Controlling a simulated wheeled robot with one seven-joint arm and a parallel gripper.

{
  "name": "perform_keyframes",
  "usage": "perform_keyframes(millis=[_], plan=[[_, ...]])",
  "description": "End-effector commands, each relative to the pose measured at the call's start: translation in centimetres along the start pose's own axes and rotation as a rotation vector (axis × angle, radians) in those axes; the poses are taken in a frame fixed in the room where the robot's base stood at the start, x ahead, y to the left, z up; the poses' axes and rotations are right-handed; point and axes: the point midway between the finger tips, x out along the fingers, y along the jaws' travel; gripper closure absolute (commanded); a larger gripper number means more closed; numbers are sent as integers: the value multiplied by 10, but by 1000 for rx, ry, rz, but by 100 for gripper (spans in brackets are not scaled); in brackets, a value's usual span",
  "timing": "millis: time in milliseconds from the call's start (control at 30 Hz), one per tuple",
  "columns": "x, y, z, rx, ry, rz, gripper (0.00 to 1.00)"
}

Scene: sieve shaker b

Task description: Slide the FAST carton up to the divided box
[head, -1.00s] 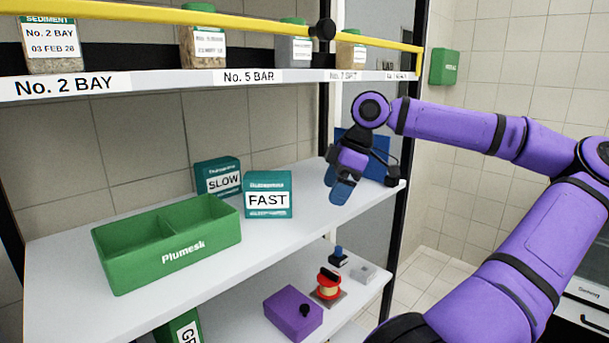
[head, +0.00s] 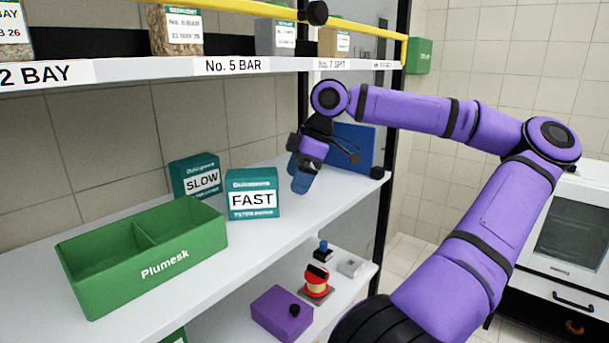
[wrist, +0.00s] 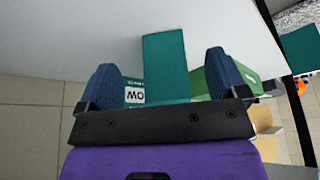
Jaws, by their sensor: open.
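The FAST carton (head: 252,206), a teal box with a white label, stands upright on the shelf. The divided box (head: 165,264), green, marked Plumesk and with two compartments, is left of it and nearer the front. Their edges overlap in the head view, so I cannot tell whether they touch. My gripper (head: 300,182), with blue fingers, is open and empty just right of the carton. In the wrist view the carton's plain teal side (wrist: 165,65) lies ahead between the spread fingers (wrist: 160,72). Part of the divided box (wrist: 200,84) shows behind it.
The SLOW carton (head: 196,177) stands behind and left of the FAST carton. A blue panel (head: 352,148) stands behind my gripper. An upper shelf with jars and a yellow rail (head: 240,8) hangs above. A purple box (head: 281,312) is on the lower shelf.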

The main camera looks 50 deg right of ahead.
Motion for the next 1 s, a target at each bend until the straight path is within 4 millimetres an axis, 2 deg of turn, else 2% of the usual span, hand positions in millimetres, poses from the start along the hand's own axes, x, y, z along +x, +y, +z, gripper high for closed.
perform_keyframes(millis=[300, 600, 700, 1000], plan=[[21, -1, -50, -6, 0, -2, 8], [37, 0, -89, -4, 1, 0, 8], [40, 0, -97, -2, 1, -1, 8], [52, 0, -96, 0, 0, 0, 8]])
